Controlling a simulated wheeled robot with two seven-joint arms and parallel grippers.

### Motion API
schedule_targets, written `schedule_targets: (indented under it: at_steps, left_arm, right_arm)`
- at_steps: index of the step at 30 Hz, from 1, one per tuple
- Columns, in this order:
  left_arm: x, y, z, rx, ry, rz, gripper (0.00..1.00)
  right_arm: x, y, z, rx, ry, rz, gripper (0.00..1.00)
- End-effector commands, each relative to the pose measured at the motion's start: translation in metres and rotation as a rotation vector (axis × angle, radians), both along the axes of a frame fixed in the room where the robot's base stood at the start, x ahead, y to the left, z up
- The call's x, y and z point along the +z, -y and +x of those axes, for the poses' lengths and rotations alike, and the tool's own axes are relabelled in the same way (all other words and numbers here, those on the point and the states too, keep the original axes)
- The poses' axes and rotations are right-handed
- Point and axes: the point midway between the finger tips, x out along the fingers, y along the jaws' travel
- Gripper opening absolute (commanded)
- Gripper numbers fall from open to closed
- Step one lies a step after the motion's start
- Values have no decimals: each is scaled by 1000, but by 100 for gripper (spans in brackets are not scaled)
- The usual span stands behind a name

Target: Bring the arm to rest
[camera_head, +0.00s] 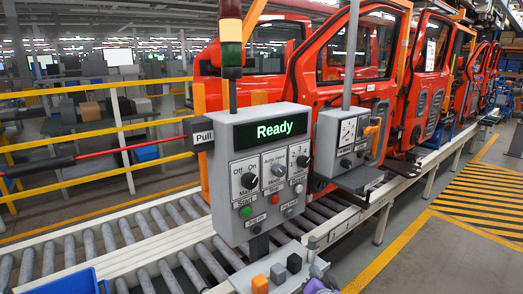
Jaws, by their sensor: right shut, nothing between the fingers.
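The rest of my right arm is out of the picture. My left gripper does not show. The panel's screen reads "Ready". Under the screen are black rotary knobs, a green start button (245,211) and a red button (275,199).
A red pull rod (130,149) reaches in from the left. Red car doors (345,85) stand behind along the roller conveyor (100,240).

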Motion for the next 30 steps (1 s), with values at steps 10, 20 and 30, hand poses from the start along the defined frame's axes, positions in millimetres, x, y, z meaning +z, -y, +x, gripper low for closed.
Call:
schedule_targets:
  at_steps: [10, 20, 30]
  left_arm:
    - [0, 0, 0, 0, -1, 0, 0]
    - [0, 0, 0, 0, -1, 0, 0]
    - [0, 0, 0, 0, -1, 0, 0]
  right_arm:
    - [-208, -38, -108, 229, -553, -14, 0]
    - [-328, -61, -291, 451, -1103, 20, 0]
    - [-342, -64, -347, 511, -1254, 36, 0]
